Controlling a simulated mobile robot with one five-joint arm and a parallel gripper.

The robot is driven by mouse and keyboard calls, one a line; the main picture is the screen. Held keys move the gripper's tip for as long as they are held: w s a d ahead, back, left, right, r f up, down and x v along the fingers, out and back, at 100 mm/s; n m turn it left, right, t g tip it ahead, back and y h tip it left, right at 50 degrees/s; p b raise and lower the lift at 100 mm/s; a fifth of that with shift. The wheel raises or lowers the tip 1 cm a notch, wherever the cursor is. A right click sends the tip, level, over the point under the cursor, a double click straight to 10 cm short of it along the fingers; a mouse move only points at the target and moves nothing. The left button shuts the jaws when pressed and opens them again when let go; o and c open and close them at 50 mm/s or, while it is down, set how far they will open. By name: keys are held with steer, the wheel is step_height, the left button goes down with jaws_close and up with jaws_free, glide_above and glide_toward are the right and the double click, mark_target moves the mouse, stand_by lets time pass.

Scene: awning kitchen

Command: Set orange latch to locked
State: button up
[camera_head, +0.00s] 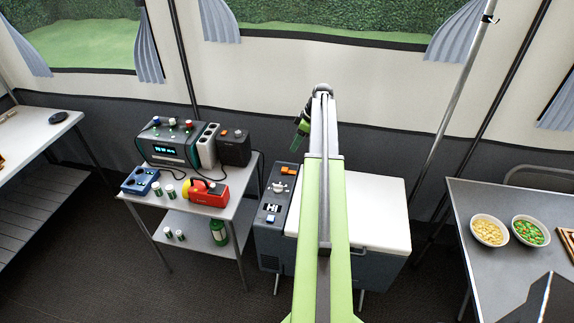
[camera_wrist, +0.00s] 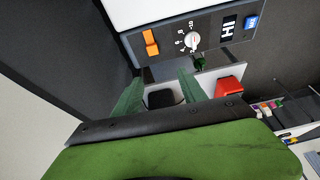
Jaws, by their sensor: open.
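The orange latch (camera_wrist: 151,42) is a small block on the dark control panel of the fridge box, left of a white dial. In the head view it shows as an orange piece (camera_head: 289,169) at the far end of the panel. I cannot read a locked or unlocked mark beside it. My gripper (camera_wrist: 160,75) is open and empty, its two green fingers apart and pointing toward the panel below the latch and dial. No contact with the latch shows. In the head view my gripper (camera_head: 300,135) appears just beyond the panel's far end, partly hidden by my arm.
The panel also carries the white dial (camera_wrist: 192,40), an HI display (camera_wrist: 228,28) and a blue switch (camera_wrist: 251,21). The fridge box has a white lid (camera_head: 375,210). A trolley (camera_head: 207,213) with devices stands left of it. A table with bowls (camera_head: 489,230) stands right.

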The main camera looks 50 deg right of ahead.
mark_target(285, 169)
steer(key=b+x, duration=0.5)
steer(key=d+b+x, duration=0.1)
steer(key=b+x, duration=0.4)
steer(key=s+d+b+x, duration=0.1)
steer(key=b+x, duration=0.4)
steer(key=shift+w+d+f+b, duration=0.1)
steer(key=shift+f+b, duration=0.1)
steer(key=shift+f, duration=0.2)
steer(key=shift+w+f+b, duration=0.1)
steer(key=shift+f+b, duration=0.05)
steer(key=shift+f, duration=0.25)
steer(key=shift+w+f+b, duration=0.2)
steer(key=shift+f+b, duration=0.1)
steer(key=shift+r, duration=0.1)
jaws_close()
